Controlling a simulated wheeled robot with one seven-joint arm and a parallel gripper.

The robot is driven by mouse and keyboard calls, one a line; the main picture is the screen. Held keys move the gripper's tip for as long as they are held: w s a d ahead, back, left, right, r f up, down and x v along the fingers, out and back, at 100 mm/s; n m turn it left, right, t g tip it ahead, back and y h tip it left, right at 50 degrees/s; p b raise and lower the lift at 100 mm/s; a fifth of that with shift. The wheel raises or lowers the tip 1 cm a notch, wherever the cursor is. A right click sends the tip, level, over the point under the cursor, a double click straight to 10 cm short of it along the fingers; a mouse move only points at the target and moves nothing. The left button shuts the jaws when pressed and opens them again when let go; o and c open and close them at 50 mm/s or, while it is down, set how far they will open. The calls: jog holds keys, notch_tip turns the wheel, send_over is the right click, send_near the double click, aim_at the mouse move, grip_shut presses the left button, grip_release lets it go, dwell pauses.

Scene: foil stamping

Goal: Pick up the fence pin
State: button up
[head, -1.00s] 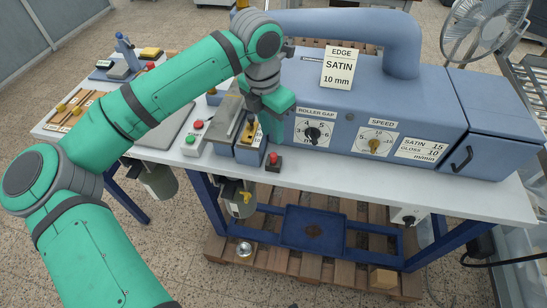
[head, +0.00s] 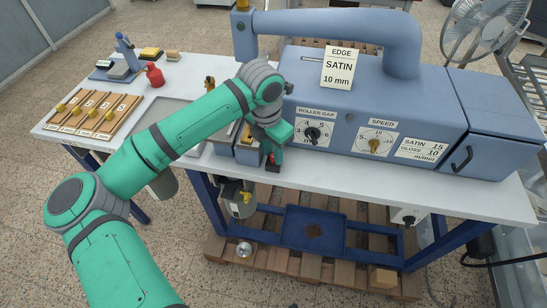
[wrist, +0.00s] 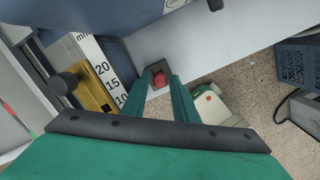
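A small red-topped pin (head: 271,158) stands in a dark square block (head: 273,168) at the table's front edge. I take it to be the fence pin. In the wrist view the red top (wrist: 160,80) shows between the fingertips of my gripper (wrist: 161,77), with gaps at the sides. My gripper (head: 273,151) is open, pointing down right over the pin. I cannot tell how far the tips reach down beside it. The brass fence (wrist: 95,92) with its mm scale (wrist: 102,72) and a black knob (wrist: 65,83) lies to the left of the gripper.
The blue machine (head: 390,115) stands close behind and right of the gripper. Bare tabletop runs along the front right.

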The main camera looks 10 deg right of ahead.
jog(key=shift+f, duration=0.15)
grip_shut()
jog(key=shift+r, duration=0.35)
jog(key=r, duration=0.3)
jog(key=shift+s, duration=0.25)
jog(key=s+a+r, duration=0.1)
jog(key=s+r, duration=0.8)
jog(key=s, duration=0.4)
jog(key=shift+s+r, duration=0.15)
jog(key=shift+s, duration=0.1)
